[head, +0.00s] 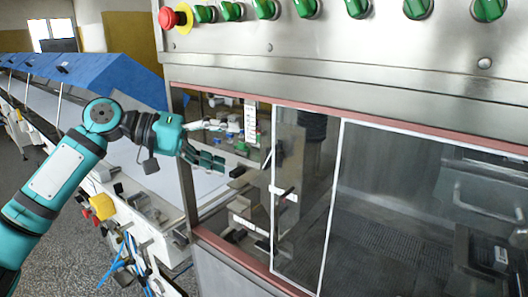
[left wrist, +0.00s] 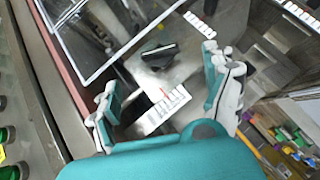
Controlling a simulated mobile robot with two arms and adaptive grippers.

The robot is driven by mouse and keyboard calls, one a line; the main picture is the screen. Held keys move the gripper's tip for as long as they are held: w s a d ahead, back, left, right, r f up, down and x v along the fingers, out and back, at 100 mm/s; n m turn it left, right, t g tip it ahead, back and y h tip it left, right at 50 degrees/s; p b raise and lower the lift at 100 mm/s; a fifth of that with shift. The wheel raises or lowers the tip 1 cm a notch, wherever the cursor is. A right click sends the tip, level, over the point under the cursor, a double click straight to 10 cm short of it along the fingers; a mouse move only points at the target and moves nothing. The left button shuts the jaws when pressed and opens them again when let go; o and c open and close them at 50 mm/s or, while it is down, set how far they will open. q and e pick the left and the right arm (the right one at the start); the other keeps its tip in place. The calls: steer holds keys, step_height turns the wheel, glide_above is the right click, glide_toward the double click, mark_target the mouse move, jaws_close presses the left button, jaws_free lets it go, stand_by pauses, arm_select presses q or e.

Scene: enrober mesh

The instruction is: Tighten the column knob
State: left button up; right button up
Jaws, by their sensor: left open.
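A black knob (left wrist: 158,55) shows in the left wrist view, on a grey metal column part beyond my fingers. In the head view a dark part that looks like this knob (head: 238,172) sits just right of my lower fingers, below a white scale strip (head: 250,122). My left gripper (head: 230,147) reaches through the machine's opening from the left. It is open and empty, its fingers spread on either side of the scale (left wrist: 165,108) in the wrist view. The knob lies past the fingertips, apart from them as far as I can tell. My right gripper is out of view.
A glass door (head: 305,200) with white edging closes the machine's right part. The red-brown frame (head: 350,122) borders the opening above. Green knobs (head: 357,8) and a red emergency button (head: 168,18) line the upper panel. A blue-covered conveyor (head: 90,72) runs behind my arm.

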mark_target(267, 157)
arm_select(q)
steer(key=p+x, duration=0.1)
steer(key=x, duration=0.6)
steer(key=shift+w+d+p, duration=0.1)
steer(key=shift+d+p, duration=0.2)
steer(key=shift+d, duration=0.05)
steer(key=shift+w+d+f, duration=0.15)
steer(key=shift+d+f, duration=0.15)
steer(key=shift+d, duration=0.2)
steer(key=c, duration=1.2)
steer(key=r+m+y+p, duration=0.1)
steer(key=p, duration=0.2)
steer(key=shift+f+m+t+y+p, duration=0.3)
steer(key=shift+y+p, duration=0.2)
steer(key=shift+p, duration=0.2)
steer(key=shift+f, duration=0.1)
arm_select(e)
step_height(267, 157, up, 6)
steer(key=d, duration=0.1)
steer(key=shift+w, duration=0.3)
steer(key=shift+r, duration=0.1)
